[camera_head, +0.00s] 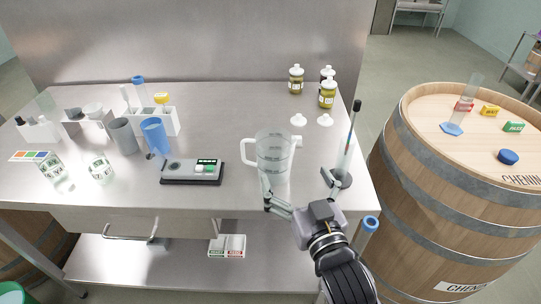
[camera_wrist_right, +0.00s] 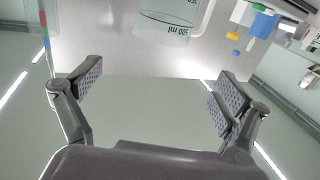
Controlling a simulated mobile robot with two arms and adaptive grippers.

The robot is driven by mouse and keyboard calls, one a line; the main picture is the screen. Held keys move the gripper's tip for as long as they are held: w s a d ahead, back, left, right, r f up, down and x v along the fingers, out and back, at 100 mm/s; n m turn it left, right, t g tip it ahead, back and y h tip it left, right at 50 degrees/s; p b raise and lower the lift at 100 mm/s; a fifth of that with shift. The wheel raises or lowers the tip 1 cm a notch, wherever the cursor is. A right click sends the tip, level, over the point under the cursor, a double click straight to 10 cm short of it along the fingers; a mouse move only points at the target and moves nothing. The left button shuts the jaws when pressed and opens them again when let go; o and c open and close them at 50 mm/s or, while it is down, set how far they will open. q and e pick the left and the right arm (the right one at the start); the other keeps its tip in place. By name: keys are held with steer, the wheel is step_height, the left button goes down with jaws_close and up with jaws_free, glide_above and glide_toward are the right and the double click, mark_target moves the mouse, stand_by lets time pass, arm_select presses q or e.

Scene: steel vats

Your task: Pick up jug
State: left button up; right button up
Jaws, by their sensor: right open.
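The jug (camera_head: 273,152) is a clear measuring jug with graduation marks, upright on the steel table, its handle on the left side in the head view. In the right wrist view the jug (camera_wrist_right: 168,27) shows at the top centre, partly cut off, with a "500 ml" mark. My right gripper (camera_head: 268,200) is at the table's front edge, just in front of the jug in the head view. In the right wrist view its two padded fingers (camera_wrist_right: 155,92) are wide apart with nothing between them. My left gripper is not in view.
A scale (camera_head: 192,172) stands left of the jug and a hydrometer stand (camera_head: 338,178) right of it. A wooden barrel (camera_head: 430,170) stands to the right.

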steer(key=p, duration=0.1)
glide_toward(269, 129)
steer(key=shift+p+x, duration=0.65)
steer(key=shift+x, duration=2.5)
steer(key=shift+f, duration=0.15)
steer(key=shift+c, duration=0.3)
steer(key=c, duration=1.5)
